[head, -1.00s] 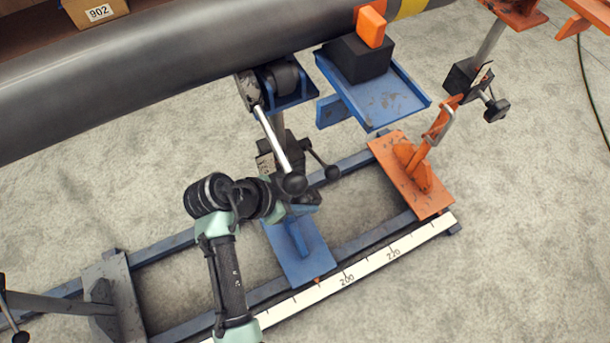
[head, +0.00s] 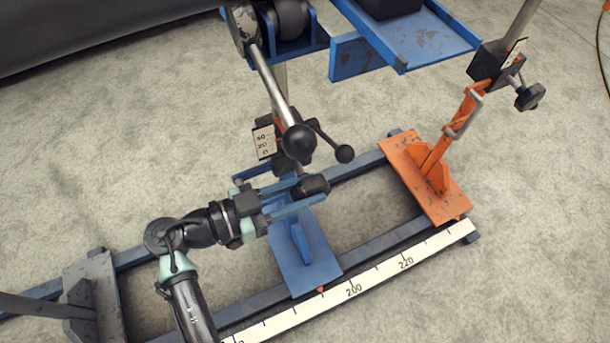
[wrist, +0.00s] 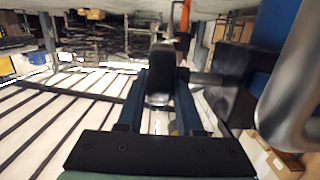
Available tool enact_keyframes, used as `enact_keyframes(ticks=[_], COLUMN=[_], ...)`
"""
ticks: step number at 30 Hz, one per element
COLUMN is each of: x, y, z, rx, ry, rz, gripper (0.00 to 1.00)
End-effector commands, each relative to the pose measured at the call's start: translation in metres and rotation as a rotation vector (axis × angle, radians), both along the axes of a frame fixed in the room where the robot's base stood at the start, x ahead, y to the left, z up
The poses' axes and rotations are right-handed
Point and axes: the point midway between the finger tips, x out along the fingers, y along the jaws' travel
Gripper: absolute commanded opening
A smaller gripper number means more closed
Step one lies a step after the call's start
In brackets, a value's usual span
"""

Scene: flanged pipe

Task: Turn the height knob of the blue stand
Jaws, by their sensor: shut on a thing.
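The blue stand (head: 303,262) stands on the rail frame in the head view, with a roller cradle (head: 284,28) on its post. A small scale plate (head: 264,142) marked 40, 20, 0 sits beside the post. My gripper (head: 310,192) reaches in from the left, low on the stand. Its two blue fingers are shut on a dark rounded knob (head: 314,184). The knob also shows between the fingers in the wrist view (wrist: 160,78). Just above it are a silver lever with a black ball (head: 298,141) and a shorter handle with a smaller ball (head: 344,153).
An orange stand (head: 432,180) is to the right on the same rails. A white ruler (head: 375,277) runs along the front. The dark pipe (head: 100,30) crosses the back left. In the wrist view, a shiny metal bar (wrist: 297,85) is close on the right.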

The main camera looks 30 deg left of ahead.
Motion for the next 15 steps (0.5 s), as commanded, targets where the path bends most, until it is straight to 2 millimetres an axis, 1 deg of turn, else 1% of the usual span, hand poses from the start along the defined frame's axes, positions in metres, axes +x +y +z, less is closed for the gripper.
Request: enact_keyframes(ticks=[1, 15], x=[0.0002, 0.0002], y=[0.0006, 0.0005], z=[-0.0025, 0.0005], rx=[-0.006, -0.024], ry=[-0.011, -0.032], rz=[0.002, 0.001], gripper=[0.0, 0.0])
